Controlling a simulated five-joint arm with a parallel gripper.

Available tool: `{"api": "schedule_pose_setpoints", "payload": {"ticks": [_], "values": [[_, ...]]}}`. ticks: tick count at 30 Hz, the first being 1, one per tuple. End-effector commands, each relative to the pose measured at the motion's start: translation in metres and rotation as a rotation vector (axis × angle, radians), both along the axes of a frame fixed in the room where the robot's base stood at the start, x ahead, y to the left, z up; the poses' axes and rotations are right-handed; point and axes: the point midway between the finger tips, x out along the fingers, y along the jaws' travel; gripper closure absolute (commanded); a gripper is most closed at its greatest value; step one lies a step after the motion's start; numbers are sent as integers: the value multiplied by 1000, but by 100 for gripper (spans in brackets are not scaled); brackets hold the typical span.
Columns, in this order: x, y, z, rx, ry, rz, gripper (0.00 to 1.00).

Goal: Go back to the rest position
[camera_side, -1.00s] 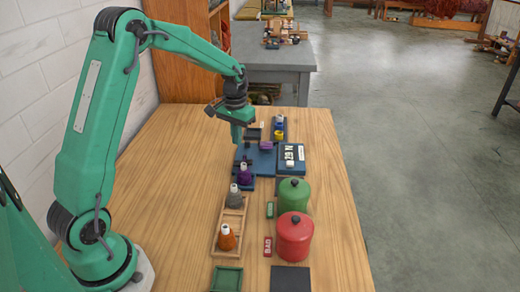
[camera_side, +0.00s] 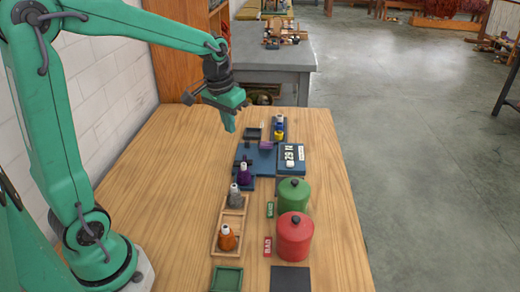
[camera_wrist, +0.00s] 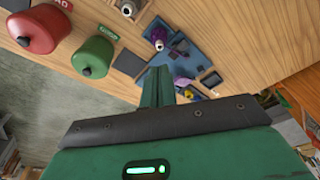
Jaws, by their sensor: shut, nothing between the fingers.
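My gripper (camera_side: 230,124) is a green tool held in the air above the far part of the wooden table, left of the blue stand. Its fingers are shut with nothing between them. In the wrist view the shut fingers (camera_wrist: 157,88) point toward the table, with the blue stand beyond them. The purple skein (camera_side: 244,175) stands on a blue base. The grey skein (camera_side: 235,195) and the orange skein (camera_side: 226,238) stand in a wooden tray (camera_side: 219,254). A yellow skein (camera_side: 279,135) stands in a small blue holder at the back.
A green canister (camera_side: 293,196) and a red canister (camera_side: 293,238) stand on the right, with GOOD and BAD labels beside them. A blue panel with a white number card (camera_side: 291,155) lies behind them. An empty green tray (camera_side: 226,279) is at the front. The table's left side is clear.

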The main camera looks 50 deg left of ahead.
Motion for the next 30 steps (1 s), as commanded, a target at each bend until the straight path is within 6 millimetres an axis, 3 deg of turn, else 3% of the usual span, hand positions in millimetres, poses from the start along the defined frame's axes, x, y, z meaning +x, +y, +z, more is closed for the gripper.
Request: {"api": "schedule_pose_setpoints", "payload": {"ticks": [6, 14, 30], "values": [[-35, -23, 25, 11, -69, -37, 100], [-77, -44, 42, 18, -146, -79, 100], [-156, -74, 44, 23, -294, -157, 100]]}}
